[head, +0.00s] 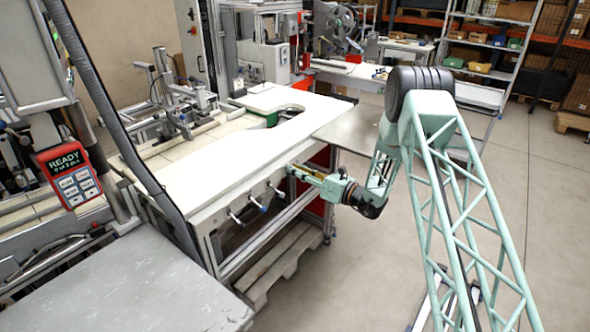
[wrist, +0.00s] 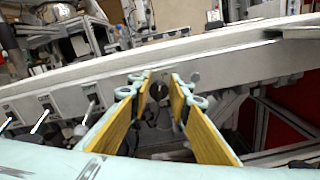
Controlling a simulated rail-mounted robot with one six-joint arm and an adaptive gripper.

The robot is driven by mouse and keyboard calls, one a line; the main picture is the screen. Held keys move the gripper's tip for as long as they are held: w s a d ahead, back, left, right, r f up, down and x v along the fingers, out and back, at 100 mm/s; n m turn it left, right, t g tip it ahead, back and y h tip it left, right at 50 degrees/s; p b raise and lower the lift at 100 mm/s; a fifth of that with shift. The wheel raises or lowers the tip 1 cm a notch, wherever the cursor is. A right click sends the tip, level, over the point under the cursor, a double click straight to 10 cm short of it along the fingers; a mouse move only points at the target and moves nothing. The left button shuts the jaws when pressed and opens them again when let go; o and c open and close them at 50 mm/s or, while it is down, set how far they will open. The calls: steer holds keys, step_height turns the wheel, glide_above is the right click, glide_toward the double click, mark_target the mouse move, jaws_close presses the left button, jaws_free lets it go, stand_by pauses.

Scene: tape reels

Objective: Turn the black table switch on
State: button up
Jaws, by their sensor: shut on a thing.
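The white table (head: 225,165) has a row of switches along its front edge. My gripper (head: 293,169) reaches that edge from the right, at the right end of the row. In the wrist view, my gripper (wrist: 161,80) has its two yellow-padded fingers around the dark knob of the black table switch (wrist: 158,92), and is shut on it. The small gap between the fingertips shows the knob only partly. Whether the switch is on or off cannot be told. In the head view the fingers hide the black switch.
A red panel (head: 318,190) is below the table's right end. The floor (head: 350,280) on the right is mostly clear.

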steer(key=shift+w+d+f+m+p, duration=0.1)
steer(key=shift+m+p, duration=0.1)
steer(key=shift+m, duration=0.55)
steer(key=shift+w+m+p, duration=0.1)
steer(key=shift+m+p, duration=0.1)
steer(key=shift+m, duration=0.55)
steer(key=o, duration=0.9)
steer(key=shift+s+d, duration=0.1)
steer(key=shift+v, duration=5.9)
